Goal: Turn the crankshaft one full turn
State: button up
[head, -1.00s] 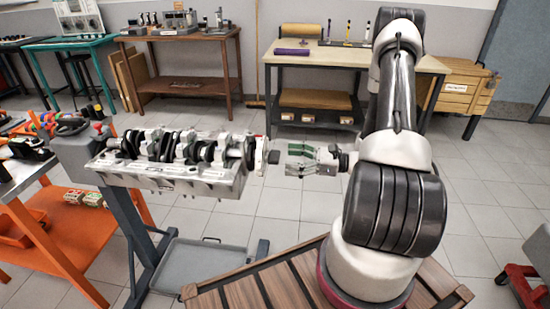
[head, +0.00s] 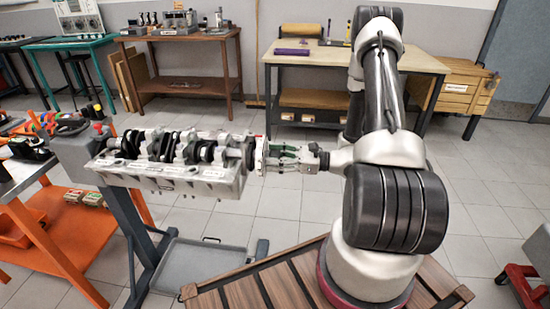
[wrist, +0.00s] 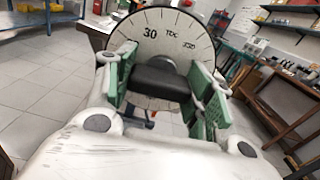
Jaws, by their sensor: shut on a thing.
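The crankshaft (head: 178,148) lies along the top of the grey engine block (head: 195,180) on its stand. My gripper (head: 268,157) is at the crankshaft's right end in the head view. In the wrist view a pale degree wheel (wrist: 148,35) faces me, marked 30, TDC and 330, with TDC near the top, slightly right of centre. A black block-like crank end (wrist: 158,78) stands out in front of the wheel. My gripper's green pads (wrist: 160,85) are on its left and right sides, shut on it.
A grey drip tray (head: 205,262) lies under the engine stand. An orange cart (head: 70,235) stands at the left. A workbench (head: 350,58) and a brown table (head: 180,38) stand behind. The floor right of my arm is mostly clear.

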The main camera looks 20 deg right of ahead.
jog(key=shift+m, duration=0.3)
jog(key=m, duration=0.3)
jog(key=shift+m, duration=0.4)
jog(key=m, duration=0.4)
jog(key=shift+m, duration=0.3)
jog(key=o, duration=1)
jog(key=shift+o, duration=0.2)
jog(key=v, duration=1.2)
